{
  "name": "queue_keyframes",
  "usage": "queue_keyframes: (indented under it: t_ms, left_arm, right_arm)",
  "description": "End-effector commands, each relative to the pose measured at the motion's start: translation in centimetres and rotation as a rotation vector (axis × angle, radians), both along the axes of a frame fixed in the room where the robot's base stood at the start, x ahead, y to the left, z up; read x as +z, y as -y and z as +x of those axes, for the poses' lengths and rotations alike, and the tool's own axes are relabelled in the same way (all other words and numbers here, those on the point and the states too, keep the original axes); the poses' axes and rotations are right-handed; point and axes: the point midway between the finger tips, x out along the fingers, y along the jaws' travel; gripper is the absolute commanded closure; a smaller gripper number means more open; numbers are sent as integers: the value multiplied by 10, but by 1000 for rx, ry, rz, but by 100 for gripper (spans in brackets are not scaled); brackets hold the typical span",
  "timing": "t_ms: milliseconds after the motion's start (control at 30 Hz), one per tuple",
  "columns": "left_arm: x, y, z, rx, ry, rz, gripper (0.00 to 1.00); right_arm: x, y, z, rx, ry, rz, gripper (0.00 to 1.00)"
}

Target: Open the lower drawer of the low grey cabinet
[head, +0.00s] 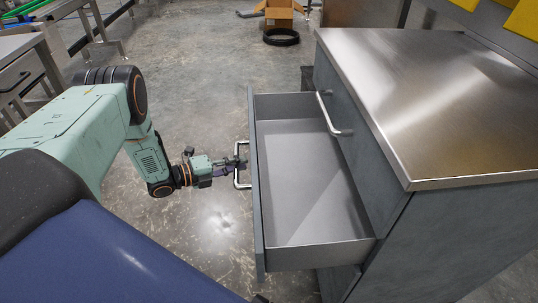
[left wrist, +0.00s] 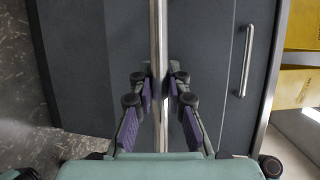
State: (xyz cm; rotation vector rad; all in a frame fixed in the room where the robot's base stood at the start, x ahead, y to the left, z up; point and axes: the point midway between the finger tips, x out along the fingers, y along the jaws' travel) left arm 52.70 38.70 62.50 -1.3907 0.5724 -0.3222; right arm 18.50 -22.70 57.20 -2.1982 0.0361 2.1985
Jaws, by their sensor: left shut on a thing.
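The low grey cabinet (head: 450,240) has a steel top and stands at the right in the head view. Its lower drawer (head: 258,215) is pulled well out, and its grey inside looks empty. My left gripper (head: 238,164) is shut on the lower drawer's metal bar handle (head: 238,181), in front of the drawer face. In the left wrist view the handle (left wrist: 158,35) runs upright between the fingers of my left gripper (left wrist: 159,92). The upper drawer is shut, with its own bar handle (head: 330,115). My right gripper does not show.
Metal tables (head: 25,50) stand at the left. The concrete floor (head: 205,90) left of the drawer is clear. Yellow objects (head: 523,18) are at the top right.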

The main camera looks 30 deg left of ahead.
Motion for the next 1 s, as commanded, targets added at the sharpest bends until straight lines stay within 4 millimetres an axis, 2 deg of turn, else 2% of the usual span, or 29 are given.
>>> queue_keyframes:
  t_ms: [33, 100, 333, 567, 933, 967, 1000]
  left_arm:
    - [1, -14, -9, 3, 0, 1, 100]
    - [1, -28, -18, 3, 1, 1, 100]
    - [0, -59, -40, 0, 0, 0, 100]
    - [0, -71, -48, -1, 1, 0, 100]
    - [0, -71, -48, -1, 1, -1, 100]
    - [0, -71, -48, -1, 1, -1, 83]
    - [0, -71, -48, -1, 1, -1, 80]
  right_arm:
    - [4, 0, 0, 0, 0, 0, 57]
    - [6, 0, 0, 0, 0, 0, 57]
    - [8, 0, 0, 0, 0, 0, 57]
    - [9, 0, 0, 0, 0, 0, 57]
    - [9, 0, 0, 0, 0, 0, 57]
    - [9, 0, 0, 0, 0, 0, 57]
    - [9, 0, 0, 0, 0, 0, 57]
